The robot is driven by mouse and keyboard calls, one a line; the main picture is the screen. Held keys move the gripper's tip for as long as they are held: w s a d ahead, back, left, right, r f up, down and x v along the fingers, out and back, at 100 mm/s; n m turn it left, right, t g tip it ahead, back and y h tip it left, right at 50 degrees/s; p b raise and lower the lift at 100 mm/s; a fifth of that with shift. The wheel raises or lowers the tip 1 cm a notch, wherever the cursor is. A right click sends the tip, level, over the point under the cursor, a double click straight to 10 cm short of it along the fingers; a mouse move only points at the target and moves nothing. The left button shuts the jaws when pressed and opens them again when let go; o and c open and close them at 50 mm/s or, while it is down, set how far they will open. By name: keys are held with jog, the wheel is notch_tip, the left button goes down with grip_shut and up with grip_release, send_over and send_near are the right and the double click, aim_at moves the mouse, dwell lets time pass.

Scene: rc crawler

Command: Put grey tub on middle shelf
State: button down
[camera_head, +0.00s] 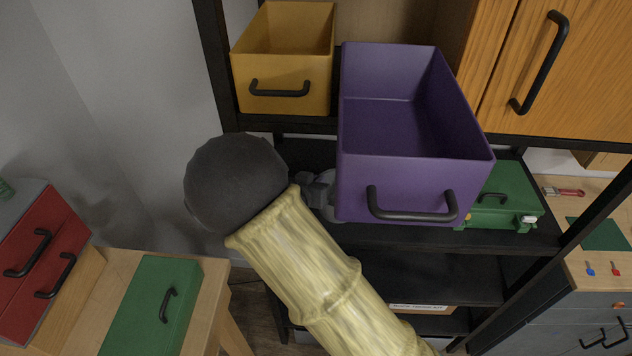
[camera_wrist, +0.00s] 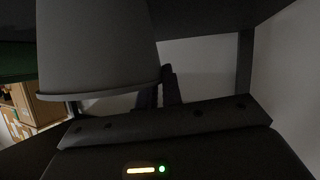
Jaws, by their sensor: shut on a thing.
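The grey tub (camera_wrist: 98,45) fills the upper left of the wrist view, dark grey with a rim along its lower edge in the picture. My gripper (camera_wrist: 160,92) is shut on it at the rim; the exact contact is dark and hard to make out. I cannot tell whether the tub touches the shelf board.
The purple bin (camera_head: 415,185) juts out close beside my gripper. A yellow bin (camera_head: 282,90) stands on the upper shelf. A green case (camera_head: 505,208) sits at the right of the middle shelf. A dark shelf post (camera_head: 213,60) rises at the left.

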jog(key=c, duration=1.5)
grip_release()
jog(key=shift+c, duration=0.2)
jog(key=shift+s, duration=0.15)
jog(key=v, duration=1.1)
jog(key=shift+s+r, duration=0.15)
jog(key=shift+s, duration=0.2)
jog(key=shift+a, duration=0.1)
